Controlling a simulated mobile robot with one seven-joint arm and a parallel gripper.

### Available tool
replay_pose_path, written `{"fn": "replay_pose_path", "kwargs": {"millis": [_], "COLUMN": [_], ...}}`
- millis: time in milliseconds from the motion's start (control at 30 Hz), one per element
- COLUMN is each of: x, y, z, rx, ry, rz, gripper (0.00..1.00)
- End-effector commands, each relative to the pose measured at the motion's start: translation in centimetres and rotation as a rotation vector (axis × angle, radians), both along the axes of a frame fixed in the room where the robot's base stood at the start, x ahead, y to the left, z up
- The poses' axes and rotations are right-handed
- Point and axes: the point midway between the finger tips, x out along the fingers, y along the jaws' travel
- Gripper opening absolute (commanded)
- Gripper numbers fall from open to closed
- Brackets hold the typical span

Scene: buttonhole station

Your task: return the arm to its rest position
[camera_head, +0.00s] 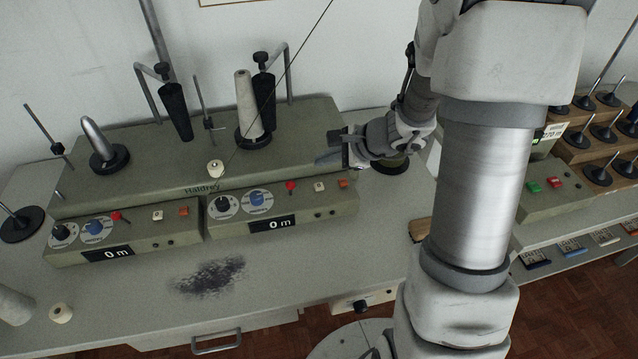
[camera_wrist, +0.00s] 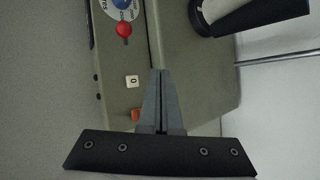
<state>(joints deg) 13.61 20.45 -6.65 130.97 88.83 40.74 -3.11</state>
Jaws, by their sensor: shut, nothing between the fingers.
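My arm (camera_head: 480,175) stands upright on the right of the head view and bends over to the winding machine. My gripper (camera_head: 323,158) is above the right end of the machine, pointing left in the picture. In the wrist view its two grey fingers (camera_wrist: 162,76) lie side by side, closed together with nothing between them. Beyond them show the machine's red knob (camera_wrist: 124,29), a white button marked 0 (camera_wrist: 132,81) and an orange button (camera_wrist: 136,114), partly covered by the gripper.
The green winding machine (camera_head: 130,185) carries a white thread cone (camera_head: 245,105) and several spindles. Small spools (camera_head: 61,313) lie at the table's left. A green box with buttons (camera_head: 548,190) and a wooden spindle rack (camera_head: 600,170) stand right of my arm.

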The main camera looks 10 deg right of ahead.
Motion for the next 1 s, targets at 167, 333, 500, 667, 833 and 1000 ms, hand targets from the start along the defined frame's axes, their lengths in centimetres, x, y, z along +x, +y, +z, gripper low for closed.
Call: {"fn": "replay_pose_path", "kwargs": {"millis": [167, 333, 500, 667, 833, 1000], "x": [0.0, 0.0, -0.1, -1.3, -4.9, -9.4], "y": [0.0, 0.0, 0.2, 1.9, 4.9, 6.7], "z": [0.0, 0.0, 0.3, 3.4, 8.7, 12.8], "rx": [0.0, 0.0, -0.004, -0.053, -0.186, -0.358], "ry": [0.0, 0.0, -0.005, -0.052, -0.141, -0.218], "rz": [0.0, 0.0, 0.011, 0.133, 0.393, 0.652], "gripper": [0.0, 0.0, 0.0, 0.0, 0.0, 0.0]}}
